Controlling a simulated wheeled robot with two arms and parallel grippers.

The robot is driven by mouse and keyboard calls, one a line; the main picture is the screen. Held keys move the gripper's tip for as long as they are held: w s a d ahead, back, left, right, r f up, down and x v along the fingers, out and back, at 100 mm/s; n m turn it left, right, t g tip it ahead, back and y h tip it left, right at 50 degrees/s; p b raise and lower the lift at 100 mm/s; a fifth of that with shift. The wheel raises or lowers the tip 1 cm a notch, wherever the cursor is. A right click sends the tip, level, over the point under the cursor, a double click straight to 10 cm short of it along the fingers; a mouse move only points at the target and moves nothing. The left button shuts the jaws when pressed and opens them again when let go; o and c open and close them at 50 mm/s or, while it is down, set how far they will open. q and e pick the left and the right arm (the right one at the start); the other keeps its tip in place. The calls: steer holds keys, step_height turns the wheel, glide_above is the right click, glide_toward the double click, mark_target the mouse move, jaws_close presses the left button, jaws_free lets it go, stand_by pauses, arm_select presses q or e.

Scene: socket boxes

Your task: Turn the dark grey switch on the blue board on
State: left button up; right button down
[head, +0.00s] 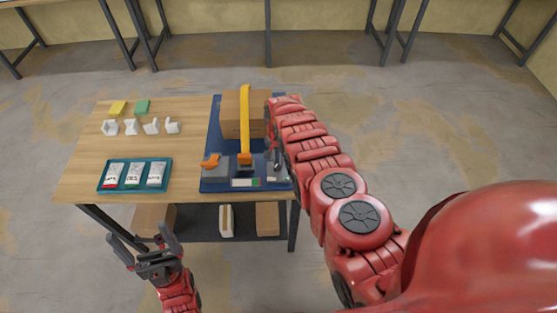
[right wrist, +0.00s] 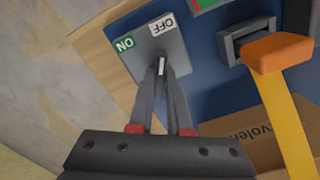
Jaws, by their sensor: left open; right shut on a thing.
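The blue board (head: 215,140) lies on the right part of the wooden table. The switch (right wrist: 150,42) is a grey plate at the board's edge, with a green ON label and a white OFF label in the right wrist view. My right gripper (right wrist: 161,66) is shut on the switch's small lever between the labels; the fingertips hide most of it, so I cannot tell which way it leans. In the head view my right arm partly covers the switch. My left gripper (head: 157,257) is open and empty, low in front of the table.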

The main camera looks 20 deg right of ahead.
steer(key=shift+n, duration=0.3)
steer(key=n, duration=0.3)
steer(key=shift+s+f, duration=0.1)
steer(key=shift+n+b, duration=0.4)
steer(key=shift+n, duration=0.7)
steer(key=n+b, duration=0.1)
steer(key=n, duration=0.1)
steer(key=shift+n, duration=0.4)
steer(key=shift+n+b, duration=0.95)
steer(key=shift+n, duration=0.75)
steer(key=c, duration=0.9)
jaws_free()
steer(key=shift+o, duration=0.2)
